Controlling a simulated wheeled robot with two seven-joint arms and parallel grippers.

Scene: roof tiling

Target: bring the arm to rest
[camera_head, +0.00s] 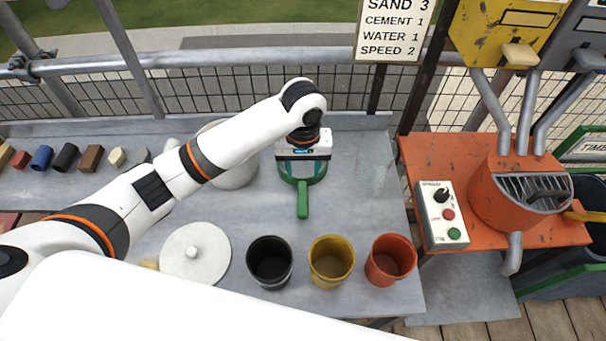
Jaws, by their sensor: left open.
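My left arm comes in from the left and reaches across the grey bench. My left gripper (303,160) points down over a green round tool with a handle (303,200) at the back middle of the bench. The wrist and gripper body hide part of that tool. The fingertips are hard to make out, and I cannot tell whether they touch the tool. The gripper is open. My right gripper is not in view.
Black (270,262), yellow (331,262) and orange (390,260) buckets line the bench's front. A white lid (195,253) lies left of them. A white pot (234,170) stands behind my arm. An orange mixer (520,195) and control box (441,215) stand right. Several coloured blocks sit far left.

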